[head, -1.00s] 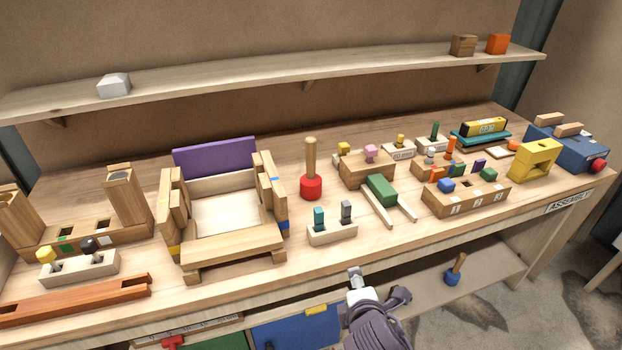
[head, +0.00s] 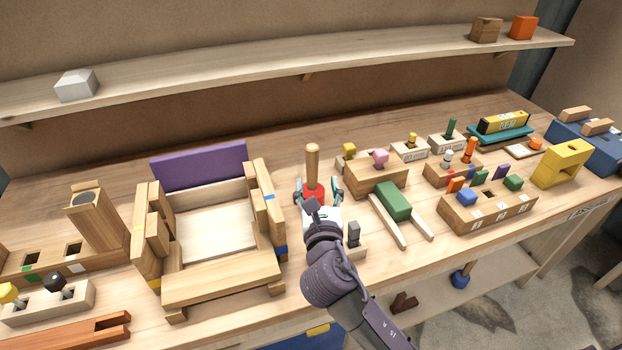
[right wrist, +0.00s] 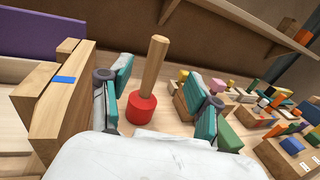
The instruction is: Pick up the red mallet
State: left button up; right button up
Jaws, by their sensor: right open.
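The red mallet (head: 313,165) stands upright on the bench, red head down and wooden handle up. It also shows in the right wrist view (right wrist: 141,106), between the two teal-padded fingers. My right gripper (head: 319,188) is open, with its fingers on either side of the mallet's red head. In the right wrist view, a gap shows between the right finger and the mallet; the left finger is close to the head. I cannot tell whether it touches. My left gripper is not in view.
A wooden frame with a purple panel (head: 199,164) stands close left of the mallet. A small block with a grey peg (head: 353,236) is partly hidden behind my right arm. A green block on two wooden prongs (head: 394,200) lies to the right. A shelf (head: 260,72) runs along the back.

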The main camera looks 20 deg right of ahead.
aim_at(313, 153)
jog(key=x, duration=0.6)
jog(key=shift+w+r+p, duration=0.2)
jog(key=shift+w+p, duration=0.05)
jog(key=shift+p, duration=0.15)
jog(key=shift+w+d, duration=0.15)
jog(key=shift+w, duration=0.15)
jog(key=x, duration=0.3)
jog(key=shift+r+p, duration=0.15)
jog(key=shift+p, duration=0.2)
jog(key=shift+x, duration=0.95)
jog(key=shift+w+f, duration=0.2)
jog(key=shift+w, duration=0.05)
jog(key=shift+s+r, duration=0.1)
jog(key=shift+c, duration=1)
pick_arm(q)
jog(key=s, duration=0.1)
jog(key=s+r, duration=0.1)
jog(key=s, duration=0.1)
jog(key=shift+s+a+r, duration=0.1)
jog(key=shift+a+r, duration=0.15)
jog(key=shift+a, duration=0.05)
pick_arm(e)
grip_shut()
